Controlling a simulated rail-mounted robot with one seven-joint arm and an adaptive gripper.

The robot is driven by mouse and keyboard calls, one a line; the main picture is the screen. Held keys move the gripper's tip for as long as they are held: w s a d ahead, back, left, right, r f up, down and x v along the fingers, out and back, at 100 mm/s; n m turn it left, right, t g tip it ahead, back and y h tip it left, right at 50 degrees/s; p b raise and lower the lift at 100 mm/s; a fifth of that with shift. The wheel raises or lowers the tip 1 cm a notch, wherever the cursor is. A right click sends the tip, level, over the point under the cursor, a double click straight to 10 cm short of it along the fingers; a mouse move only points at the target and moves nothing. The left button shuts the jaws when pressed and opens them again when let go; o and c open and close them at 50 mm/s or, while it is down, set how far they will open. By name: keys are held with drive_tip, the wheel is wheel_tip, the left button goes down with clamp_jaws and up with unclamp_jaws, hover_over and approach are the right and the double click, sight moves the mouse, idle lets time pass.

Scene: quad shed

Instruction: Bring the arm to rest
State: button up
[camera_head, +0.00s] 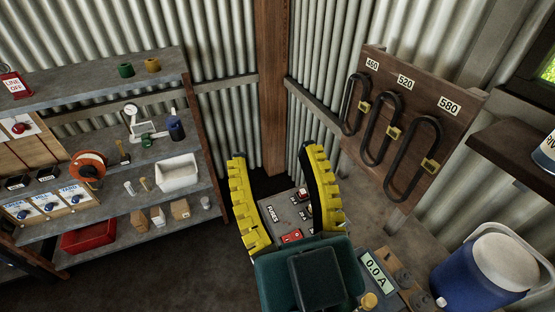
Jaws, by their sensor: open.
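My gripper (276,153) is in the lower middle of the head view. Its two yellow ribbed fingers point up and away from me and stand wide apart. Nothing is held between them. Behind and below the fingers, a grey panel labelled FUSES (291,212) with red switches shows in the gap. The fingers and the dark green body below them hide part of this panel. I cannot tell how far the fingers are from it.
Shelves at the left hold a white bin (179,173), an orange reel (88,166) and a red tray (88,238). A board with several black belts (411,160) is at the right. A meter reading 0.0 A (376,269) and a blue cooler (480,275) are at lower right.

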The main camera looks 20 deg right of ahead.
wheel_tip(320, 180, up, 23)
drive_tip(key=p, duration=2.3)
wheel_tip(320, 180, down, 33)
drive_tip(key=b, duration=3.2)
drive_tip(key=shift+r+b, duration=0.15)
drive_tip(key=shift+b, duration=0.2)
drive_tip(key=shift+o, duration=0.3)
